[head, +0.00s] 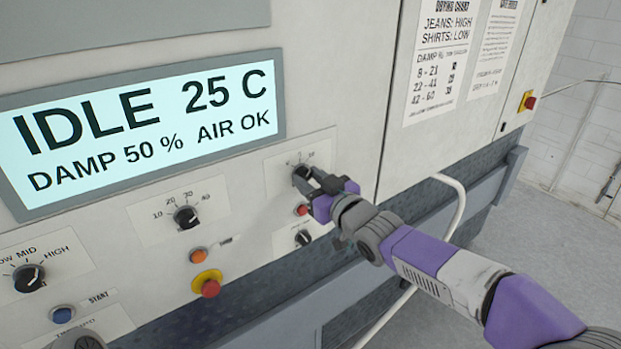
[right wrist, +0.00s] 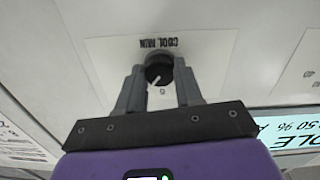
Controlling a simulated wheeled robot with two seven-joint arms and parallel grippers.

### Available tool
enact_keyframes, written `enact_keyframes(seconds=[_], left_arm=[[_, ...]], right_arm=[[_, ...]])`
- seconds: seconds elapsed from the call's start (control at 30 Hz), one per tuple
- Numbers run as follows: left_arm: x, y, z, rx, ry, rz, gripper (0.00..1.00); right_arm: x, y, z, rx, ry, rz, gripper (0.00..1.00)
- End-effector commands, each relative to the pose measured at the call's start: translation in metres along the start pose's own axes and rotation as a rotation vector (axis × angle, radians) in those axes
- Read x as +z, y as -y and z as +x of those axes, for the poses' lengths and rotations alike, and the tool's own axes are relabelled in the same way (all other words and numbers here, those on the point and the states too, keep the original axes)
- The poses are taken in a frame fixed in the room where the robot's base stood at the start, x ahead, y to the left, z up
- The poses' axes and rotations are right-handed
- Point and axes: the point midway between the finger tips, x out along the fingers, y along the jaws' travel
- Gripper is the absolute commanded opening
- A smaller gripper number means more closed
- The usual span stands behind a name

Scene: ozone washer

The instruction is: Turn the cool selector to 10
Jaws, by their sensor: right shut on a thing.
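The cool selector is a small black knob (head: 301,173) on a white plate on the machine's front panel, with small numbers above it. My right gripper (head: 313,185) reaches it from the right. In the right wrist view, the knob (right wrist: 159,70) sits between the two grey fingers of my right gripper (right wrist: 160,85), which is shut on it. The knob's white pointer line slants toward the lower left, beside the 5. The other numbers are hidden by the fingers. My left gripper is not in view.
A lit display (head: 140,135) reads IDLE 25 C. Near the selector are a red button (head: 301,210), a lower black knob (head: 303,238), a dial marked 10 to 40 (head: 187,217) and a red-on-yellow stop button (head: 209,286). A white rail (head: 459,200) stands out at right.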

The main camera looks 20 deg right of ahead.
Motion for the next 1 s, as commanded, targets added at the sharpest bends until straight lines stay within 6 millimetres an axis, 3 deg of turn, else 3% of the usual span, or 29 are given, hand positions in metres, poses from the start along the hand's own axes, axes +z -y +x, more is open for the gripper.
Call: enact_keyframes(seconds=[0.6,0.63,0.7,0.8,1.0], left_arm=[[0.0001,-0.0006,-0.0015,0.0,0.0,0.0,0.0],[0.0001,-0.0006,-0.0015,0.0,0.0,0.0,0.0],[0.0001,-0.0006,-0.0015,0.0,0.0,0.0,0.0],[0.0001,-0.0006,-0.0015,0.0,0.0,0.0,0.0],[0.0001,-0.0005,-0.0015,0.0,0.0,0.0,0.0]], right_arm=[[0.0003,-0.0002,-0.0001,0.0,0.001,0.048,0.05],[0.0003,-0.0002,-0.0001,0.0,0.001,0.048,0.38],[0.0002,-0.0002,-0.0001,0.0,0.001,0.048,0.49],[0.0002,-0.0002,-0.0001,0.0,0.001,0.047,0.61],[0.0001,-0.0001,-0.0001,0.0,0.001,0.046,0.61]])
